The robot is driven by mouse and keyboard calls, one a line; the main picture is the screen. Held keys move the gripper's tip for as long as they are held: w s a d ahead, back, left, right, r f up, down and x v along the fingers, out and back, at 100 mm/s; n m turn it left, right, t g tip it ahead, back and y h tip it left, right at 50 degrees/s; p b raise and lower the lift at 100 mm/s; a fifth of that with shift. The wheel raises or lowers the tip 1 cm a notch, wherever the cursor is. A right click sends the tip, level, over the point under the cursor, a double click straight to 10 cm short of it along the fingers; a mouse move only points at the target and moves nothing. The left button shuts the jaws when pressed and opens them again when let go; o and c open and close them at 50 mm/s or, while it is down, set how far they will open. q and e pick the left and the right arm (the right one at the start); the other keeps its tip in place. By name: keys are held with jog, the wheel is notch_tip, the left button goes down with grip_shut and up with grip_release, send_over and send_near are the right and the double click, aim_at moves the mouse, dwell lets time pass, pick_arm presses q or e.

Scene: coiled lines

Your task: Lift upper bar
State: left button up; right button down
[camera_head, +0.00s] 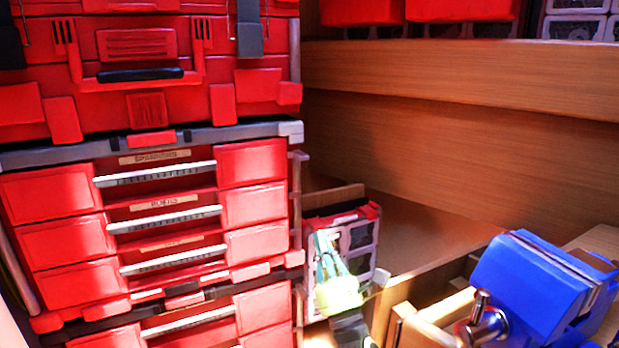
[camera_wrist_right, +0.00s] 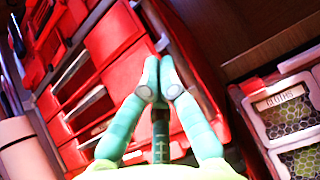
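A red tool tower fills the left of the head view. Its drawers have pale grey bars: an upper bar (camera_head: 155,173), a middle bar (camera_head: 163,220) and a lower bar (camera_head: 172,260). The upper bar lies level across its drawer front. My right gripper (camera_head: 321,238), with green fingers, is right of the tower, in front of a small red-framed organizer (camera_head: 355,240) and apart from these bars. In the right wrist view its fingertips (camera_wrist_right: 159,66) come together, shut, with nothing seen held. Which bar the task means is not certain. My left gripper is out of view.
A black carry handle (camera_head: 140,74) sits higher on the tower. A blue object (camera_head: 535,285) with a metal knob is at the lower right. Wooden boards (camera_head: 455,80) close the back right. A labelled organizer (camera_wrist_right: 280,100) shows in the wrist view.

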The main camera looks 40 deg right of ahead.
pick_arm(q)
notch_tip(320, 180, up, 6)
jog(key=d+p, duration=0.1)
jog(key=p, duration=0.5)
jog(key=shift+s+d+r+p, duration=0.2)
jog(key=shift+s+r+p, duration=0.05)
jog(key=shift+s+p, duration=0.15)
pick_arm(e)
jog(key=w+d+r+n, duration=0.2)
jog(key=w+r, duration=0.4)
jog(key=r, duration=0.5)
jog(key=shift+w+d+r+t+y, duration=0.2)
jog(key=shift+w+r+t+y, duration=0.1)
jog(key=shift+w+r, duration=0.1)
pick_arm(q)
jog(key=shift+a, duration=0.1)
pick_arm(e)
jog(key=shift+r+p, duration=0.35)
jog(key=shift+r, duration=1.1)
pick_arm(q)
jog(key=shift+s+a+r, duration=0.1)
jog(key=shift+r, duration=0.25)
